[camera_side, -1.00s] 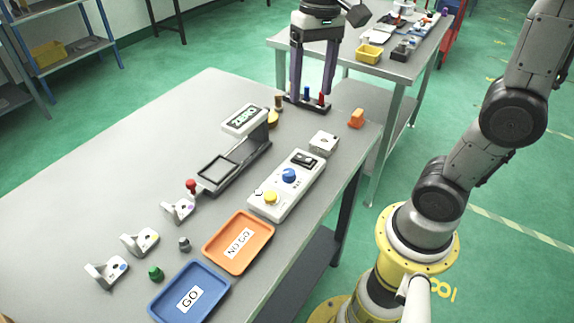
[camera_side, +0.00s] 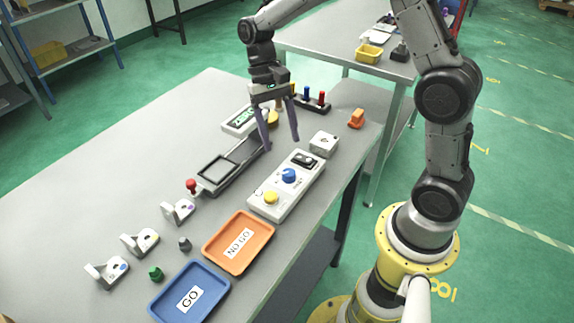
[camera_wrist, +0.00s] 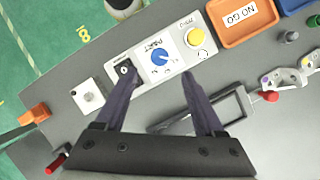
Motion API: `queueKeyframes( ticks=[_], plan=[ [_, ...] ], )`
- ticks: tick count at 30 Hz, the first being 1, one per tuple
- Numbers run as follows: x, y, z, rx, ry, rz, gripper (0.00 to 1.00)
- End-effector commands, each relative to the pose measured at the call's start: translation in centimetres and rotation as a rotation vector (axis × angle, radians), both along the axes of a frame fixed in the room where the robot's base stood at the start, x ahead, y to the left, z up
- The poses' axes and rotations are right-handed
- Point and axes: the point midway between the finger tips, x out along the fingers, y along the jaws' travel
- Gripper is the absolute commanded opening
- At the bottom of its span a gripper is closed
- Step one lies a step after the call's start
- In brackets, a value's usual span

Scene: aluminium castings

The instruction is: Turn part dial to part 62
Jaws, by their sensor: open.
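The part dial is a blue knob (camera_side: 289,175) in the middle of a white control box (camera_side: 262,208) on the table. In the wrist view the blue dial (camera_wrist: 159,57) sits beside the label "PART" with a pale pointer mark; the numbers around it are too small to read. The box also carries a yellow button (camera_side: 271,197) and a black switch (camera_side: 303,159). My gripper (camera_side: 281,146) is open and empty, pointing down above the table behind the box. In the wrist view its fingers (camera_wrist: 158,75) spread on either side of the dial's line, apart from it.
A small white box (camera_side: 324,143), an orange block (camera_side: 356,118) and a rack of coloured pins (camera_side: 312,101) are behind. Orange (camera_side: 265,231) and blue (camera_side: 221,290) trays lie in front.

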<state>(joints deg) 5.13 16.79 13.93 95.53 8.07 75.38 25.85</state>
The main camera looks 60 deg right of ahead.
Motion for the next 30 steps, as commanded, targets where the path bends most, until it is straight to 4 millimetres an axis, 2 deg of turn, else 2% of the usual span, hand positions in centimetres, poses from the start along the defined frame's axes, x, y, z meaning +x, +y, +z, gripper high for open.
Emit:
queueKeyframes(
  ticks=[6, 12, 18, 26, 30],
  plan=[
    [-1.5, 0.7, -3.9, 0.0, 0.003, 0.002, 0.71],
    [-2.4, 1.2, -6.4, 0.0, 0.0, 0.002, 0.71],
    [-2.8, 1.4, -7.4, 0.0, 0.0, 0.001, 0.71],
    [-2.8, 1.4, -7.4, 0.0, -0.001, 0.001, 0.71],
    [-2.8, 1.3, -7.4, 0.0, -0.001, 0.001, 0.46]
  ],
)
